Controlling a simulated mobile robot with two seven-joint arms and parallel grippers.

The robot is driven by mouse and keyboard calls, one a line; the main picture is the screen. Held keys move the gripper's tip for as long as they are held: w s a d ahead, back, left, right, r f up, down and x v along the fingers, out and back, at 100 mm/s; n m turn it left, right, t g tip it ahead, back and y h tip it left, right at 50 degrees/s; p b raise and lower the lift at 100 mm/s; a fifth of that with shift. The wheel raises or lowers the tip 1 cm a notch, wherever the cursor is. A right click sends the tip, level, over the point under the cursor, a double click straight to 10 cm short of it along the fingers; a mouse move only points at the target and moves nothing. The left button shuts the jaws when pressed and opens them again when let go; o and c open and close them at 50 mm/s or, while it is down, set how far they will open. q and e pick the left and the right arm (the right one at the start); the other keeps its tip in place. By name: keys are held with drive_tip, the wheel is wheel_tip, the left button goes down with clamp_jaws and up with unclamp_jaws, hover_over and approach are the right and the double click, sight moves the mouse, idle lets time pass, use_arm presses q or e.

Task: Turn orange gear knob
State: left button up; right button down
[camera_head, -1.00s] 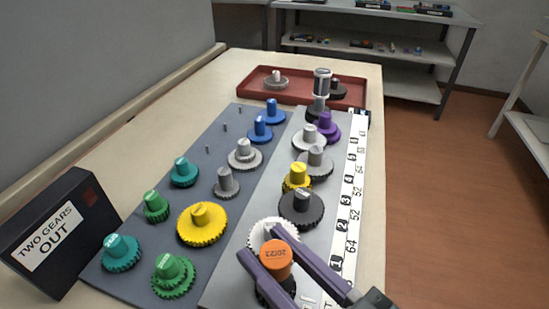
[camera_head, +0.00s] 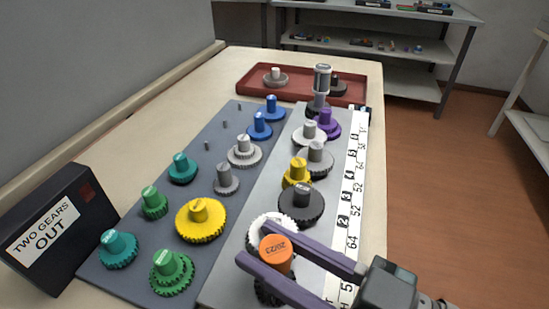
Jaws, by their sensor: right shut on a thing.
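The orange gear knob (camera_head: 275,254) stands at the near end of the light grey board, with a dark gear (camera_head: 268,291) under it. Its top print reads upside down. My right gripper (camera_head: 256,262) comes in from the lower right, and its two purple fingers are shut on the orange knob, one on the far side and one on the near side. A white gear (camera_head: 270,226) sits just behind the knob, partly hidden by the far finger. My left gripper is not in view.
Green, teal, yellow, grey and blue gears stand on the dark board (camera_head: 137,240) to the left. A black gear (camera_head: 301,203) stands behind the white one. A number strip (camera_head: 351,200) runs along the right. A box (camera_head: 45,236) reads "TWO GEARS OUT". A red tray (camera_head: 300,93) lies at the back.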

drive_tip(key=c, duration=0.5)
unclamp_jaws()
drive_tip(key=v, duration=1)
